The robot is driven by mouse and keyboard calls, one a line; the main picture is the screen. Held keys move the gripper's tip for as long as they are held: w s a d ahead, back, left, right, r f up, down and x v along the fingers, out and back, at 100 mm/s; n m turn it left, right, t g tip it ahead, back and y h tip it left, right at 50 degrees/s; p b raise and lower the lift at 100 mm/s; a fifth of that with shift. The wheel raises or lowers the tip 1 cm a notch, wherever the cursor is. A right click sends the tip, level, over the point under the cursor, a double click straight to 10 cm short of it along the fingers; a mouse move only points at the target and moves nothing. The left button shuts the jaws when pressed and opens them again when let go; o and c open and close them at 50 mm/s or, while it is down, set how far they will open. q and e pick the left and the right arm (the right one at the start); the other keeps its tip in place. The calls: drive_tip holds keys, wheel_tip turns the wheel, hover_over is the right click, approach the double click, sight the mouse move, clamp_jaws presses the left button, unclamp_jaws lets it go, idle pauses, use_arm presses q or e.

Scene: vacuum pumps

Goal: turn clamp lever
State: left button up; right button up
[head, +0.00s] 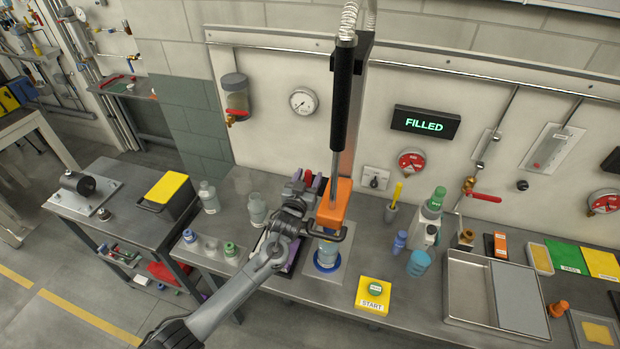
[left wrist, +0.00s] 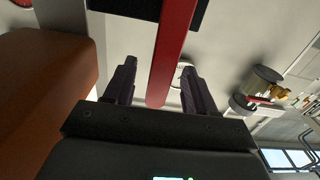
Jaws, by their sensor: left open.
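The red clamp lever (left wrist: 172,60) runs between the two dark fingers of my left gripper (left wrist: 157,68) in the left wrist view. The fingers stand apart on either side of it, with a visible gap. In the head view my left gripper (head: 307,183) is at the machine, just left of the orange clamp block (head: 333,206); only a small red bit of the lever (head: 307,174) shows there. The orange block also shows large at the left of the wrist view (left wrist: 45,85). A blue-based container (head: 327,258) stands below the block. My right gripper is not in view.
A black cylinder (head: 343,95) rises above the orange block. A yellow START button box (head: 374,295) and a metal tray (head: 470,290) are on the bench to the right. Bottles (head: 209,198) stand to the left. A lit FILLED sign (head: 425,123) is on the wall.

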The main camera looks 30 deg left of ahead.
use_arm(q)
drive_tip(key=shift+s, duration=0.2)
drive_tip(key=shift+s+d+r+p, duration=0.1)
drive_tip(key=shift+s+p, duration=0.05)
drive_tip(key=shift+p, duration=0.25)
drive_tip(key=shift+s+d+p, duration=0.15)
drive_tip(key=shift+s+p, duration=0.3)
drive_tip(key=shift+s, duration=0.1)
drive_tip(key=shift+s, duration=0.1)
